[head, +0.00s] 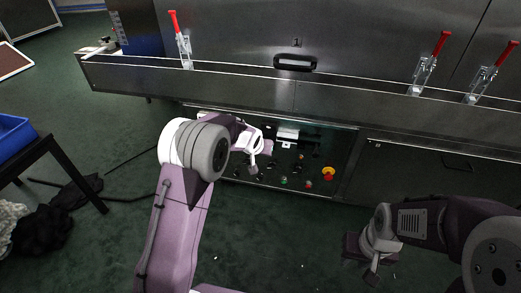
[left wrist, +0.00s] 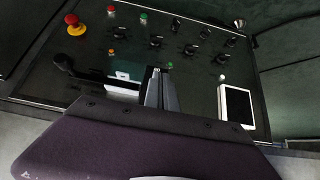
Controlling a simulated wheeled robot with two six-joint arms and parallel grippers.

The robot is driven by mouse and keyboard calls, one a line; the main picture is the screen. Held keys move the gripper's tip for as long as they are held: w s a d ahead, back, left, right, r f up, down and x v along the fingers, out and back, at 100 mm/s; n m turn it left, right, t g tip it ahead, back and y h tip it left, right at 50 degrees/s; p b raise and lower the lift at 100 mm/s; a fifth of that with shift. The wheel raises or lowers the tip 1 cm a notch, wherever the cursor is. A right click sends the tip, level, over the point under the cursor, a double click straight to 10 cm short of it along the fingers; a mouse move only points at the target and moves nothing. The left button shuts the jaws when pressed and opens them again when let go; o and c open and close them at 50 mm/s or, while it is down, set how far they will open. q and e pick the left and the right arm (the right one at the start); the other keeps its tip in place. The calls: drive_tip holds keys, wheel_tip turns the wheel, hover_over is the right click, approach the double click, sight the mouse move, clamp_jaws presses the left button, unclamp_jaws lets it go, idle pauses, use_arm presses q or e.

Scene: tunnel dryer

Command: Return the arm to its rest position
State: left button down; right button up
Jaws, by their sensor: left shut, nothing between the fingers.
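My left arm reaches in front of the dryer's control panel (head: 312,147). My left gripper (head: 255,168) is small in the head view, in front of the panel's left part. In the left wrist view its fingers (left wrist: 160,88) are shut with nothing between them, with the panel (left wrist: 195,75) behind them. I cannot tell the exact gap to the panel. My right gripper (head: 372,277) hangs low at the right, over the green floor and apart from the machine. Its fingers are too dark and small to read.
The panel carries several knobs and buttons and a red-and-yellow emergency stop (head: 328,173), also in the left wrist view (left wrist: 75,24). A steel ledge (head: 240,83) with red-handled clamps (head: 425,72) runs above. A blue bin (head: 12,135) stands on a black table at left.

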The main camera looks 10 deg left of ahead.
use_arm(q)
drive_tip(key=shift+r, duration=0.1)
drive_tip(key=s+a+r+n+p, duration=0.1)
drive_tip(key=s+a+r, duration=0.2)
drive_tip(key=s+r, duration=0.45)
drive_tip(key=s+a+f+g+p, duration=0.1)
drive_tip(key=s+f+g, duration=0.2)
drive_tip(key=s, duration=1)
drive_tip(key=s+f+g+p, duration=0.2)
drive_tip(key=s+f+g, duration=0.2)
drive_tip(key=s, duration=0.9)
wheel_tip(320, 180, up, 36)
drive_tip(key=p, duration=3.5)
drive_tip(key=shift+r+p, duration=0.25)
drive_tip(key=shift+p, duration=0.1)
drive_tip(key=shift+w, duration=0.1)
